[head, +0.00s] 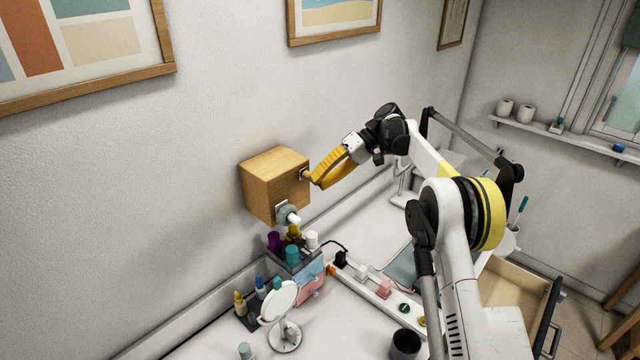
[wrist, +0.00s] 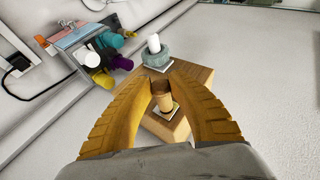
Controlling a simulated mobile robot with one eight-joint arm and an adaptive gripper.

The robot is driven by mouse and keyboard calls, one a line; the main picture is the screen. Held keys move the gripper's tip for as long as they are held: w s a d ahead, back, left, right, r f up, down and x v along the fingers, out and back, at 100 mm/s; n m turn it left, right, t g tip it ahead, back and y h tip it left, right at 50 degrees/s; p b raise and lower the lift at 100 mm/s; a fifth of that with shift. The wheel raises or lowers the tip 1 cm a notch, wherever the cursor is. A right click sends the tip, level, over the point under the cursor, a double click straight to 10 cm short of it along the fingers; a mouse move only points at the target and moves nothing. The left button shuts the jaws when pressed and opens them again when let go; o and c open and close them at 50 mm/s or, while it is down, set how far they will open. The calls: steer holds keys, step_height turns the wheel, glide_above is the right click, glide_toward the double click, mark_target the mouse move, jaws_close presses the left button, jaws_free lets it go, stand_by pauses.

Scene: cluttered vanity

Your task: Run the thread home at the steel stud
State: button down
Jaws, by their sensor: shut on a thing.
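A wooden box (head: 268,185) is fixed to the wall; it also shows in the wrist view (wrist: 195,78). My gripper (head: 313,180) reaches the box's right side face. In the wrist view its yellow fingers (wrist: 161,84) are closed on a small tan cylinder (wrist: 165,103). The cylinder stands in front of a small pale square plate (wrist: 174,112) on that face. I cannot make out a steel stud there; the cylinder and fingers cover the spot. I cannot tell how far the cylinder sits on it. Another face of the box carries a grey-green round fitting (head: 283,212) with a white peg (head: 294,219).
Below the box stands a grey organiser (head: 312,268) with coloured bottles. A round mirror (head: 281,302), a power strip (head: 378,296) and a dark cup (head: 405,345) are on the counter. An open drawer (head: 522,300) is at right. The wall is close behind the box.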

steer(key=shift+g+y, duration=0.3)
steer(key=c, duration=0.9)
jaws_free()
steer(key=n+t+h, duration=0.1)
steer(key=t+h, duration=0.2)
steer(key=h, duration=0.1)
steer(key=shift+t+h, duration=0.3)
steer(key=shift+t, duration=0.1)
